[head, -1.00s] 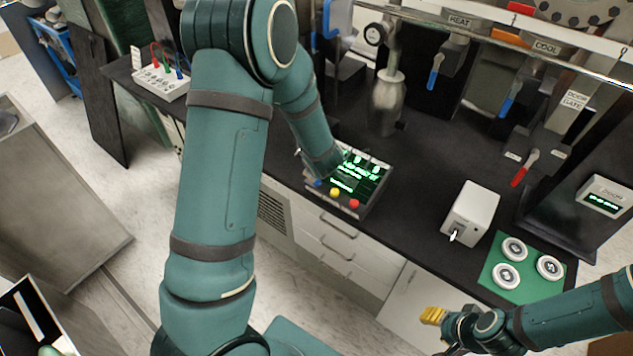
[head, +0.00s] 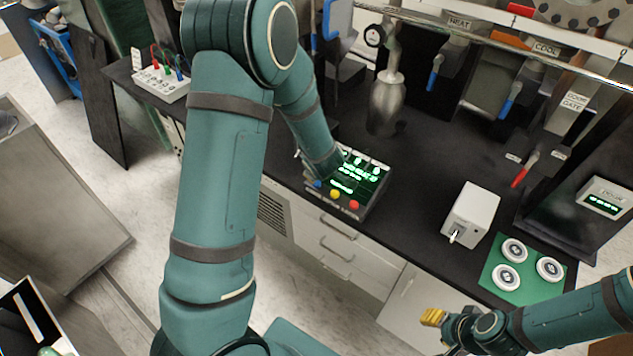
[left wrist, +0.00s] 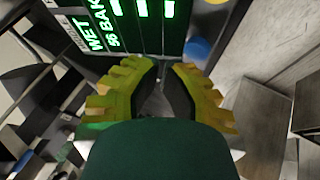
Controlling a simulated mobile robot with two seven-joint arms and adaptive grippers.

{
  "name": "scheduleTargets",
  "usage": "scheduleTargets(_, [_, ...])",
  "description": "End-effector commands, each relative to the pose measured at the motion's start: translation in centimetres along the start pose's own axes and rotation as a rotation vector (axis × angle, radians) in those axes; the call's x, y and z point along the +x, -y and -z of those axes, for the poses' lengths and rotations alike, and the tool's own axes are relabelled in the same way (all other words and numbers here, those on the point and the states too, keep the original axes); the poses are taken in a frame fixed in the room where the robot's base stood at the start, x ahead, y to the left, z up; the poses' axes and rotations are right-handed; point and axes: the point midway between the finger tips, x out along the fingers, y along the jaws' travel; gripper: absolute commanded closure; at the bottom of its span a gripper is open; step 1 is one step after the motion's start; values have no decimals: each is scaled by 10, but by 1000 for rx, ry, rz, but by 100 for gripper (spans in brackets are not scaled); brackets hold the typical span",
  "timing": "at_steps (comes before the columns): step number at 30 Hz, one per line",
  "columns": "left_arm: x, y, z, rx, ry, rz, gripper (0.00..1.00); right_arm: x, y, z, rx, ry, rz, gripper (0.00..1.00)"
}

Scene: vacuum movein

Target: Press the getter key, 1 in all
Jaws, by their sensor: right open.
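A dark control box (head: 376,191) with a lit green-text screen stands at the bench's front edge. Along its front are a blue button (head: 317,184), a yellow button (head: 335,194) and a red button (head: 354,205). No getter label is readable. My left arm reaches down over the box's left side and hides that part. In the left wrist view my left gripper (left wrist: 165,68) points at the box's edge, beside the screen and near the blue button (left wrist: 197,48); contact cannot be told. Its yellow fingertips lie close together. My right gripper (head: 433,316) is open, low in front of the bench.
A white box with a small lever (head: 470,214) and a green mat (head: 497,278) with three round white pieces are to the right. A metal flask (head: 386,103) stands behind the control box. Levers hang at the back. Bench between is clear.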

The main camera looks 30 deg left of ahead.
Motion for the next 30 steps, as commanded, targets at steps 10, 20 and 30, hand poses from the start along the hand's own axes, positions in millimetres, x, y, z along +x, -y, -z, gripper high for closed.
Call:
scheduleTargets(10, [6,3,-3,-1,0,1,100,5,-2,-1,0,0,0,56])
scheduleTargets(20, [7,4,-4,0,0,0,100,6,-2,-1,0,0,0,56])
scheduleTargets(30, [9,5,-5,0,0,0,100,8,-3,-1,0,0,0,56])
